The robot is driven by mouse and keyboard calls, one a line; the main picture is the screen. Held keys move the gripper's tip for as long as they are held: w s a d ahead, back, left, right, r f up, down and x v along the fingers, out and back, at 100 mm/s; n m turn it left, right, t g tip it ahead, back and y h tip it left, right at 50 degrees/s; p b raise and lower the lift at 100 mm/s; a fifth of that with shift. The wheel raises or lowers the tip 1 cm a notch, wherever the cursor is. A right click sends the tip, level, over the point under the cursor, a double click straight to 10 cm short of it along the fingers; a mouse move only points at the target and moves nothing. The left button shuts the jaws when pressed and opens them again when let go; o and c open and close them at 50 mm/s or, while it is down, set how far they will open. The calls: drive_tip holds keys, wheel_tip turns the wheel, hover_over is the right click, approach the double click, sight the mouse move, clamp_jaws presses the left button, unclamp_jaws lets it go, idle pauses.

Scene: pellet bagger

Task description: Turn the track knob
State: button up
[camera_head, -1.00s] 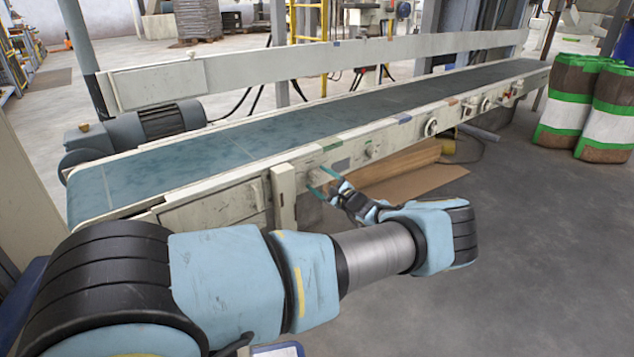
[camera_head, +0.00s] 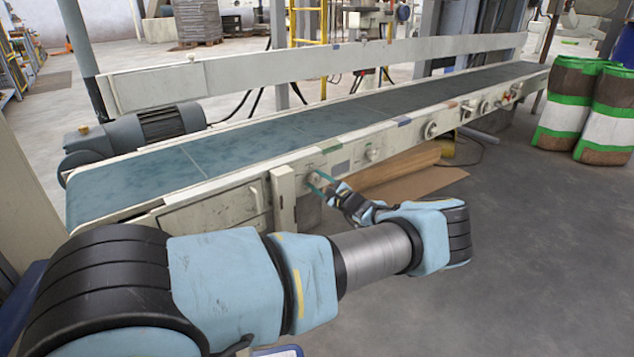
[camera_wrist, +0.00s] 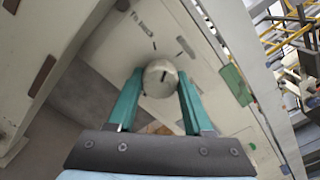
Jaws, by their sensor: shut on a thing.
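The track knob (camera_wrist: 160,78) is a round, pale metal knob with a dark slot mark on its face, on the cream side panel of the conveyor. In the wrist view it sits between the two green fingers of my gripper (camera_wrist: 161,82), which is shut on it, one finger on each side. The slot runs nearly upright in that view. Short dark marks show on the panel around the knob. In the head view my gripper (camera_head: 318,184) reaches the conveyor's near side, and the knob is small and hard to make out.
The conveyor belt (camera_head: 240,142) runs from front left to back right. A cream post (camera_head: 283,200) stands just left of my gripper. Other dials (camera_head: 430,130) sit farther right along the rail. Cardboard (camera_head: 415,184) lies below. Striped bags (camera_head: 610,115) stand at the right.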

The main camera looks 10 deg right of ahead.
clamp_jaws()
drive_tip(key=shift+n, duration=1.4)
drive_tip(key=o, duration=1)
unclamp_jaws()
drive_tip(key=p+v, duration=0.2)
drive_tip(key=v, duration=0.8)
drive_tip(key=shift+s+d, duration=0.2)
drive_tip(key=shift+s, duration=0.15)
